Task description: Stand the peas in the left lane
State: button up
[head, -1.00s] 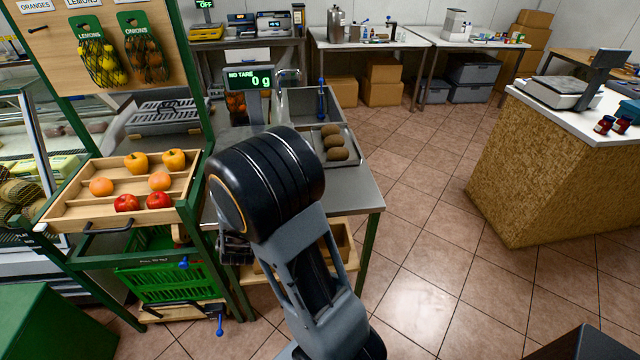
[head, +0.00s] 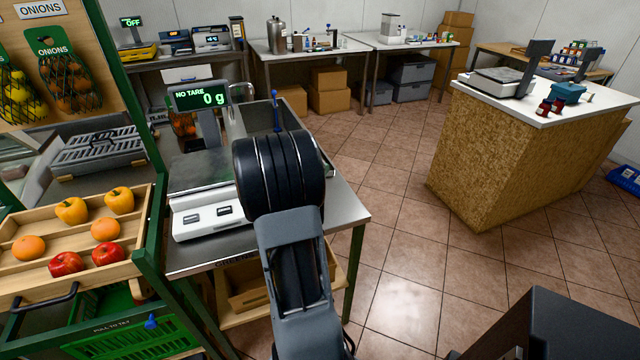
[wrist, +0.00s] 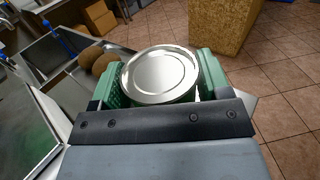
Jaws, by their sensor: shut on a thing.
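A can with a shiny silver lid (wrist: 160,76) fills the middle of the wrist view. My gripper (wrist: 163,84) is shut on it, with a green pad on each side. The can's label is hidden, so I cannot read whether it is the peas. In the head view my arm's dark joint and grey link hide the gripper and the can. I cannot make out any left lane in either view.
A steel table (head: 345,205) with a white scale (head: 205,217) stands close by my arm. A wooden fruit tray (head: 125,268) is at the left. Brown round items (wrist: 90,55) lie beyond the can. The tiled floor (head: 400,270) is clear toward the counter (head: 490,160).

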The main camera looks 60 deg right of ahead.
jog(key=d+f, duration=0.1)
jog(key=f, duration=0.1)
jog(key=d+f, duration=0.4)
jog(key=shift+w, duration=0.25)
jog(key=shift+d+f, duration=0.1)
jog(key=shift+f, duration=1.45)
jog(key=shift+f+b, duration=0.1)
jog(key=shift+b, duration=0.25)
jog(key=shift+f, duration=0.15)
jog(key=o, duration=1)
jog(key=shift+o, duration=0.2)
